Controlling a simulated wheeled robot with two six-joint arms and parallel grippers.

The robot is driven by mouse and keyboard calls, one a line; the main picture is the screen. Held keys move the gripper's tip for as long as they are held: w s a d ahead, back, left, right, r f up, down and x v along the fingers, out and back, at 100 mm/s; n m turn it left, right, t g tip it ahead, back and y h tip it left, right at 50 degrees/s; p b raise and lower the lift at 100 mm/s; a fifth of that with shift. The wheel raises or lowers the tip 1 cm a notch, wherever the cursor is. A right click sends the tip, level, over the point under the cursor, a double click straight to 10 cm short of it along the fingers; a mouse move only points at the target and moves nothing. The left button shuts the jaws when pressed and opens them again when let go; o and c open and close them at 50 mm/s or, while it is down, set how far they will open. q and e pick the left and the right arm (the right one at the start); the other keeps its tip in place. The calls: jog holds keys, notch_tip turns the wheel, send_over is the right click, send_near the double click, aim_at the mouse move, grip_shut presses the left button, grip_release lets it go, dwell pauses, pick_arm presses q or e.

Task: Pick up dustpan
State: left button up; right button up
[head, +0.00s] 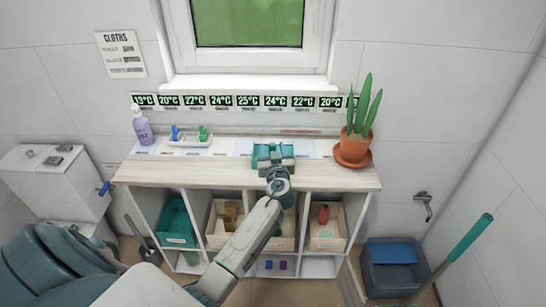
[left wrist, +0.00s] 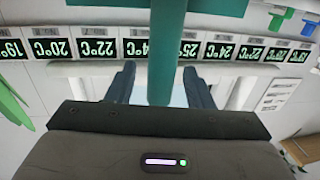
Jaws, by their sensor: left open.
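A teal object (head: 262,152), which looks like the dustpan, lies on the wooden top of the shelf unit below the window. My left gripper (head: 272,158) is over it at the back middle of the top and covers part of it. In the left wrist view, a teal bar (left wrist: 168,50), apparently its handle, runs down between the two dark fingers. My left gripper (left wrist: 160,88) is open, with a gap visible on both sides of the bar. Contact with the bar cannot be told. My right gripper is not in view.
A potted plant (head: 353,145) stands right on the top. A purple bottle (head: 142,127) and a small tray (head: 190,140) with blue and green items stand left. Bins fill the cubbies below. A grey bin (head: 395,280) and a teal-handled pole (head: 470,238) are at right.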

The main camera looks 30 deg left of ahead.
pick_arm(q)
jog(key=shift+c, duration=0.5)
grip_shut()
